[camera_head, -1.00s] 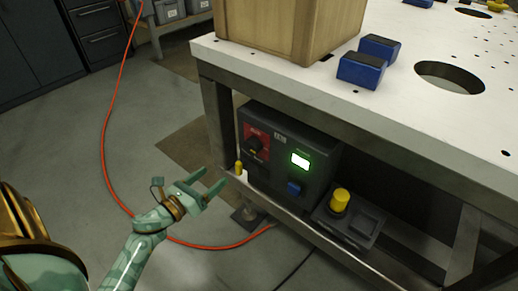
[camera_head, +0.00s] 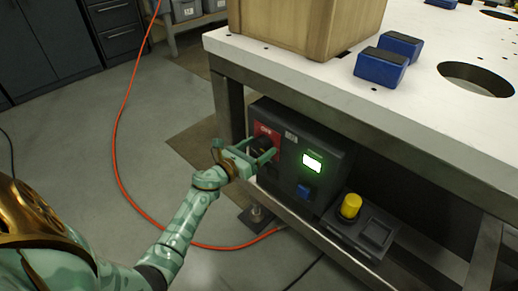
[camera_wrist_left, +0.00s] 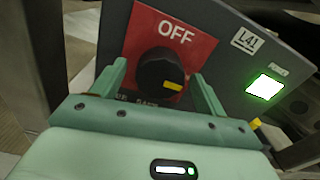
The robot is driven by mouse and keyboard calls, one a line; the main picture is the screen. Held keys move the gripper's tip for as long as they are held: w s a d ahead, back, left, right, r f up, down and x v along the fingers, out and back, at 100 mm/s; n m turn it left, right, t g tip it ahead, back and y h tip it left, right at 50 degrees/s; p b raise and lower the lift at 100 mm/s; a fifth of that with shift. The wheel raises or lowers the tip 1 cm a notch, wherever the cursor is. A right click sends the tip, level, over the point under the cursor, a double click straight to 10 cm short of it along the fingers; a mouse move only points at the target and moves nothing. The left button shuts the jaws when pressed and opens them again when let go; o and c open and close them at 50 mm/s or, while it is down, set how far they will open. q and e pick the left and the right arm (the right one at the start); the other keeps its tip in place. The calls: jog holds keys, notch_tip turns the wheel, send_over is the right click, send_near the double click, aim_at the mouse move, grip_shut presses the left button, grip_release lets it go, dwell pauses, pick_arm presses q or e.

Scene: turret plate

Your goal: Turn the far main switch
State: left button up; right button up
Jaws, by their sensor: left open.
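The main switch is a round black knob (camera_wrist_left: 160,76) with a yellow mark, on a red plate (camera_wrist_left: 196,50) lettered OFF, on the front of a dark control box (camera_head: 330,160) under the table. My left gripper (camera_wrist_left: 158,82) is open, with one finger on each side of the knob. I cannot tell whether the fingers touch it. In the head view the left gripper (camera_head: 262,152) is in front of the red plate and partly hides the knob. The lower lettering is partly hidden by the gripper. My right gripper is not in view.
The box also bears a lit green-white display (camera_head: 312,162) and a blue button (camera_head: 304,191). A yellow knob (camera_head: 351,205) stands on a dark unit to the right. The white tabletop (camera_head: 310,75) overhangs the box. An orange cable (camera_head: 117,150) lies on the floor.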

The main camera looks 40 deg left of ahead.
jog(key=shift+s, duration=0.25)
